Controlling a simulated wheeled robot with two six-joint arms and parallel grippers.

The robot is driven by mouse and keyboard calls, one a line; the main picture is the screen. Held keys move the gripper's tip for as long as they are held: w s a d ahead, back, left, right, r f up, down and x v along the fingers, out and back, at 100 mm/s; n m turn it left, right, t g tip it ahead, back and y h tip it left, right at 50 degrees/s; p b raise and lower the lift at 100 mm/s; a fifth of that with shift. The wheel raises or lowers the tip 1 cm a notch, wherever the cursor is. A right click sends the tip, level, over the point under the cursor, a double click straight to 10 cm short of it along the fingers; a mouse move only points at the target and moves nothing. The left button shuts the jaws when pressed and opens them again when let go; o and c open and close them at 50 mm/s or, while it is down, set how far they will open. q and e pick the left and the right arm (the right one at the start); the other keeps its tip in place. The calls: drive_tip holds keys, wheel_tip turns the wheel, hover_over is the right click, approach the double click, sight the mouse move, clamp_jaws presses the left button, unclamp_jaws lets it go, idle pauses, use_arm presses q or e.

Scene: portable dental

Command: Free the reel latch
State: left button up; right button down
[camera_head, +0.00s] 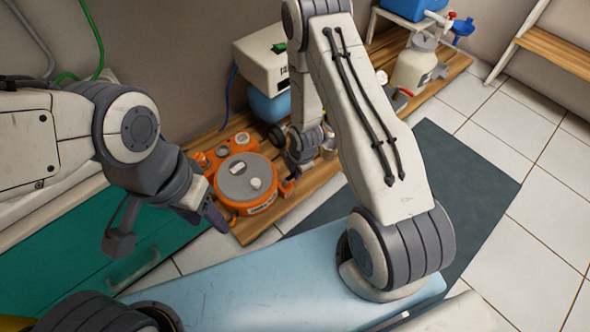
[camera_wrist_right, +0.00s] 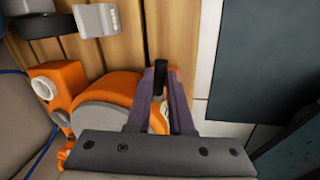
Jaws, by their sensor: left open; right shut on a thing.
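The orange reel (camera_head: 226,200) stands on the wooden slatted platform, with a round grey top and a pale knob on it. In the right wrist view the orange reel (camera_wrist_right: 108,88) is partly hidden behind my gripper. My right gripper (camera_head: 291,177) is at the reel's right side; its fingers (camera_wrist_right: 162,88) are shut on a black upright piece (camera_wrist_right: 160,72), which looks like the latch lever. Where that piece joins the reel is hidden. My left gripper (camera_head: 168,228) is open and empty at the reel's left front, with one finger close to the reel's side.
A white box on a blue tank (camera_head: 268,105) stands behind the reel. A pale jug (camera_head: 413,68) stands further right on the wooden platform (camera_head: 335,177). A teal cabinet (camera_head: 60,262) is at left. A light-blue padded surface (camera_head: 260,270) lies in front.

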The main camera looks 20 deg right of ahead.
drive_tip(key=shift+s+a+m+g+h+p, duration=0.25)
drive_tip(key=shift+s+a+m+h+p, duration=0.35)
drive_tip(key=shift+m+p, duration=1.8)
drive_tip(key=shift+s+a+m+g+h+p, duration=0.2)
drive_tip(key=shift+s+a+m+p, duration=0.4)
drive_tip(key=shift+m+p, duration=1.8)
drive_tip(key=shift+s+a+m+g+h+p, duration=0.35)
drive_tip(key=shift+s+m+p, duration=0.8)
drive_tip(key=shift+m, duration=2.15)
drive_tip(key=shift+w, duration=0.3)
drive_tip(key=c, duration=0.8)
unclamp_jaws()
